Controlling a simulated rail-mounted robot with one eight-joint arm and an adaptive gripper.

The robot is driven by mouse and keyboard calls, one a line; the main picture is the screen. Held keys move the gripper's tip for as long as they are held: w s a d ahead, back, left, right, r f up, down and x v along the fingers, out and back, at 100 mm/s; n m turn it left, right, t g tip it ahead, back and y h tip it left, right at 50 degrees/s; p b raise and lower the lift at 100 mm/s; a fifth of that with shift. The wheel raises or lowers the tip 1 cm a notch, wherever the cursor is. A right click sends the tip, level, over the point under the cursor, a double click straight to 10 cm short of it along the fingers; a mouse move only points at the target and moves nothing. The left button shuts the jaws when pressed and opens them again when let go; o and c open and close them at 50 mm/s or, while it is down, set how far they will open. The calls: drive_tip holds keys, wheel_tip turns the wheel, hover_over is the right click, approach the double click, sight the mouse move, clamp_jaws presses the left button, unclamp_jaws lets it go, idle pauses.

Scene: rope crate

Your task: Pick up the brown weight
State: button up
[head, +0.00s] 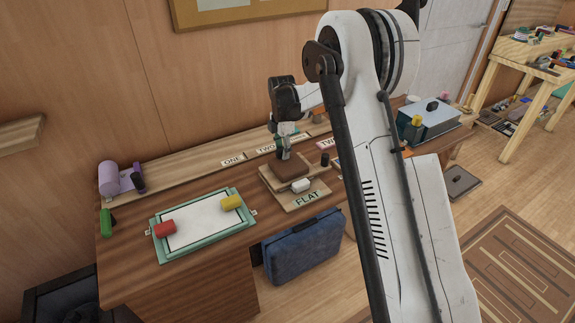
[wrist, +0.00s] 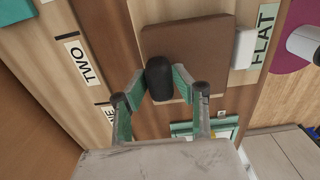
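The brown weight (head: 291,166) is a flat, square brown block on or just above the wooden board (head: 309,205) marked FLAT; I cannot tell if there is a gap beneath it. In the wrist view the brown block (wrist: 195,42) shows with an upright black knob (wrist: 160,78) at its near edge. My gripper (head: 284,153) points down over the weight. In the wrist view the green-padded fingers of my gripper (wrist: 161,84) stand on both sides of the knob and appear to touch it. The lower part of the knob is hidden.
A small white block (head: 301,185) lies beside the weight at the FLAT label. A green-framed tray (head: 178,256) with a red and a yellow roll stands to the left. A small dark cylinder (head: 325,159) stands close on the right. A blue case (head: 304,248) is below the bench front.

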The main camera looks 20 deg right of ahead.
clamp_jaws()
drive_tip(key=shift+r, duration=0.15)
drive_tip(key=shift+r, duration=0.3)
wheel_tip(320, 180, up, 3)
drive_tip(key=shift+r, duration=0.2)
drive_tip(key=s+a+r, duration=0.6)
drive_tip(key=s+a, duration=0.1)
drive_tip(key=a, duration=0.2)
drive_tip(key=shift+s+r, duration=0.2)
drive_tip(key=shift+r, duration=0.15)
